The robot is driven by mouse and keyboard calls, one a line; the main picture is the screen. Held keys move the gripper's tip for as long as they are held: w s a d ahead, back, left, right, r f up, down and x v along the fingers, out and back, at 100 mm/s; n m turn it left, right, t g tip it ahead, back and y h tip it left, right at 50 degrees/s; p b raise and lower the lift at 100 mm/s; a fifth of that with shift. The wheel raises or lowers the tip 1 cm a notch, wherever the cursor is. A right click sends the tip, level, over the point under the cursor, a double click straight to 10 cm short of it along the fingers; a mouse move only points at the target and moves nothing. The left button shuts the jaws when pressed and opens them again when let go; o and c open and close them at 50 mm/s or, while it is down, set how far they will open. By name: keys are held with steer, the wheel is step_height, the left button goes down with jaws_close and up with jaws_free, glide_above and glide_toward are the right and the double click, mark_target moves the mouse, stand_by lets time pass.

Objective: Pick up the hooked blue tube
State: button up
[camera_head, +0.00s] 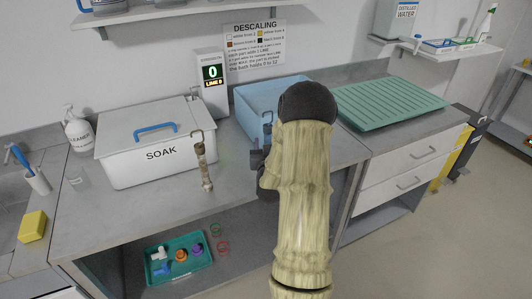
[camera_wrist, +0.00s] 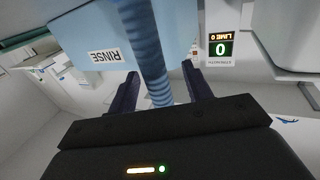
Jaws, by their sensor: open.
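The hooked blue tube (camera_wrist: 150,50) is ribbed and runs between the two dark fingers of my gripper (camera_wrist: 160,76) in the wrist view. The fingers are apart, one on each side of it, and I see no clear contact. In the head view, a small part of the blue tube (camera_head: 267,128) shows at the front of the light blue RINSE bin (camera_head: 250,99). My gripper (camera_head: 260,158) is low in front of that bin, mostly hidden by my own arm. The tube's hook and lower end are hard to make out.
A stained tube (camera_head: 202,166) hangs at the right end of the white SOAK bin (camera_head: 120,170). A strength display (camera_head: 212,80) stands behind. A green ribbed drainer (camera_head: 390,103) lies to the right. A teal tray (camera_head: 178,258) of small parts sits on the lower shelf.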

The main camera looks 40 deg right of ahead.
mark_target(267, 126)
steer(key=shift+s+d, duration=0.1)
steer(key=shift+s, duration=0.1)
steer(key=shift+w, duration=0.1)
jaws_close()
steer(key=shift+r, duration=0.15)
step_height(267, 126, up, 10)
steer(key=shift+f, duration=0.1)
stand_by(0.3)
steer(key=shift+f, duration=0.1)
stand_by(0.9)
